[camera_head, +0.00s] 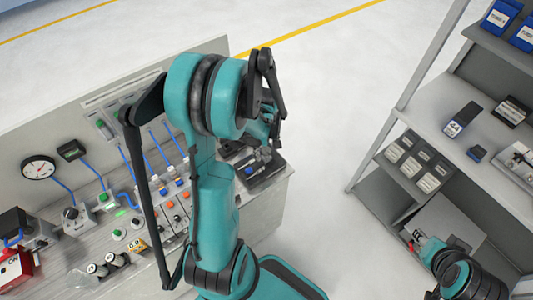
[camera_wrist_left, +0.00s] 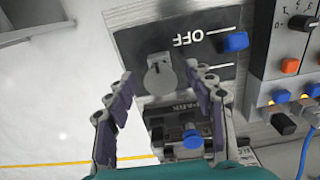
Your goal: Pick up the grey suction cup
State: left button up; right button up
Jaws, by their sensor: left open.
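A small grey rounded piece (camera_wrist_left: 160,74), which looks like the grey suction cup, shows in the left wrist view in front of a dark panel marked OFF. My left gripper (camera_wrist_left: 158,88) is open, with one finger on each side of the grey piece in the picture; I cannot tell whether they touch it. In the head view my left gripper (camera_head: 268,122) is beyond my arm, over the right end of the workbench, and is partly hidden. The grey piece cannot be told clearly there. My right gripper (camera_head: 424,246) is at the lower right, small and partly hidden.
A blue-knobbed device (camera_wrist_left: 192,138) sits close below the grey piece. A dark tray (camera_head: 268,178) lies on the bench end. The bench (camera_head: 262,206) carries switches, cables and a gauge (camera_head: 39,169). A shelf unit (camera_head: 462,105) with boxes stands right, with free floor (camera_head: 330,110) between.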

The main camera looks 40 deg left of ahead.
pick_arm(q)
notch_tip(320, 180, down, 2)
jog(key=shift+f, duration=0.1)
jog(key=shift+c, duration=0.4)
jog(key=shift+s, duration=0.1)
jog(key=c, duration=0.9)
jog(key=shift+r, duration=0.2)
